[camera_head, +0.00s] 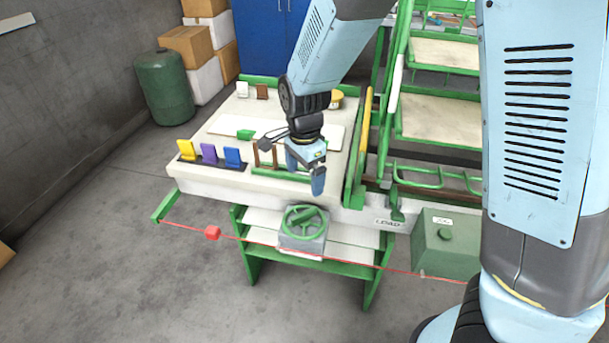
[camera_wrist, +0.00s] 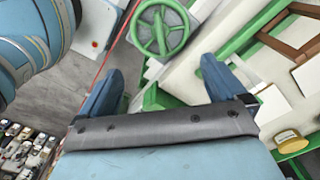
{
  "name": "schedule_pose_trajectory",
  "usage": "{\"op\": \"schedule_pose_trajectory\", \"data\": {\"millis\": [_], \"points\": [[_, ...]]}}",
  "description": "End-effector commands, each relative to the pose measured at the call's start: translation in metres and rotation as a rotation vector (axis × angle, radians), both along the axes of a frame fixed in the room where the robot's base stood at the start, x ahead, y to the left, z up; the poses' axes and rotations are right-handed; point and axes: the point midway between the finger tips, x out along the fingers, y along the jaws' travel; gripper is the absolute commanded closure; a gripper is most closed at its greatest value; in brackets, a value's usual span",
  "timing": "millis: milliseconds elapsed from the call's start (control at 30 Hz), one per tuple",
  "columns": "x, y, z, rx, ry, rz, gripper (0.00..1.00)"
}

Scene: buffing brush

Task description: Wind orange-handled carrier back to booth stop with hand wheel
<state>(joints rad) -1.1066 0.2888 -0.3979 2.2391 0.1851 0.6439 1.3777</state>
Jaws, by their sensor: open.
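The green hand wheel (camera_head: 304,222) sits on a grey block at the front of the bench. It also shows at the top of the wrist view (camera_wrist: 161,28). My gripper (camera_head: 306,178) is open and empty above the bench's front edge, behind and above the wheel and apart from it. In the wrist view its two fingers (camera_wrist: 165,76) are spread wide, with the wheel beyond them. I cannot pick out an orange-handled carrier for sure; a brown upright frame (camera_head: 265,155) stands on the bench just left of my gripper. I cannot tell which part is the booth stop.
Yellow, purple and blue plates (camera_head: 208,155) stand at the bench's left. A green box (camera_head: 446,243) is at the right. A green tank (camera_head: 164,87) and cartons stand behind.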

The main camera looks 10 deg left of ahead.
Motion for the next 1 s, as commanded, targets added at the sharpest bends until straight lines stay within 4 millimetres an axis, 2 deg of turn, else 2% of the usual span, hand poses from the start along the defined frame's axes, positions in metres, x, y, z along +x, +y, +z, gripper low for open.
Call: {"op": "schedule_pose_trajectory", "data": {"millis": [33, 267, 367, 600, 1000], "points": [[0.0, 0.0, 0.0, 0.0, 0.0, -0.001, 0.08], [0.0, 0.0, -0.003, -0.001, 0.001, -0.002, 0.3], [0.0, 0.0, -0.013, -0.002, 0.001, -0.001, 0.39], [0.0, -0.001, -0.05, -0.003, 0.003, -0.003, 0.62], [0.001, -0.001, -0.111, -0.001, 0.001, -0.003, 0.62]]}}
